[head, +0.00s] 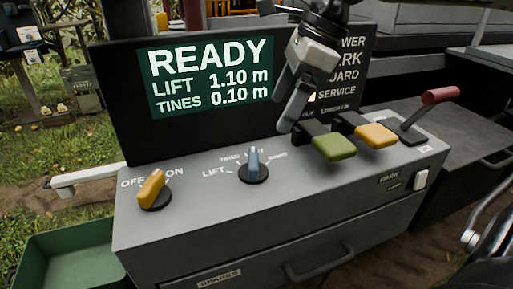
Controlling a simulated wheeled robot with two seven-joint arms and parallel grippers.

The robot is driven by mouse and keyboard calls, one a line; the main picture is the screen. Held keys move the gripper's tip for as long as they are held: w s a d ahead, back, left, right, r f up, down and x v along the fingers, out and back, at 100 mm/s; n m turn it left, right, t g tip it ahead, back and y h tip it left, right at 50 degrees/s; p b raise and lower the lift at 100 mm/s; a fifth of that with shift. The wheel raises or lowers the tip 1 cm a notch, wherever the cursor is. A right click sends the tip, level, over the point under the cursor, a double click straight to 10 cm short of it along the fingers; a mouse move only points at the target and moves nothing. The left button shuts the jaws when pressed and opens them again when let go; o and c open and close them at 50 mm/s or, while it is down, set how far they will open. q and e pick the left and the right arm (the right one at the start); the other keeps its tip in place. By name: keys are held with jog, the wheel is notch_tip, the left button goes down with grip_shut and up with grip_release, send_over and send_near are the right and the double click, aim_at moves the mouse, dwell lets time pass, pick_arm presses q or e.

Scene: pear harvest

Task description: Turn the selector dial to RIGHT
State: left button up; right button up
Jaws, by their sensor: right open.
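The selector dial (254,166) is a blue knob on a round black base, on the sloping top of the grey console (215,205). LIFT is printed to its left, a middle label above it is hard to read, and a partly blurred label on the right appears to be RIGHT. The knob stands roughly straight up in the picture, toward the middle label. My right gripper (288,118) comes down from the top, open and empty, above and right of the dial and apart from it. Its fingers overlap one another in this view. My left gripper is not in view.
A yellow OFF/ON knob (152,188) is at left. Green (334,147) and yellow (376,135) paddles and a red-handled lever (440,96) are at right. The display (210,77) reads READY, LIFT 1.10 m, TINES 0.10 m. A drawer handle (320,266) sticks out in front.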

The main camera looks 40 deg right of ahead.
aim_at(255, 157)
jog(key=x, duration=1)
jog(key=shift+f+p, duration=0.15)
jog(key=shift+p, duration=0.15)
jog(key=shift+w+a+f, duration=0.2)
jog(key=shift+a+f, duration=0.05)
jog(key=shift+f, duration=0.3)
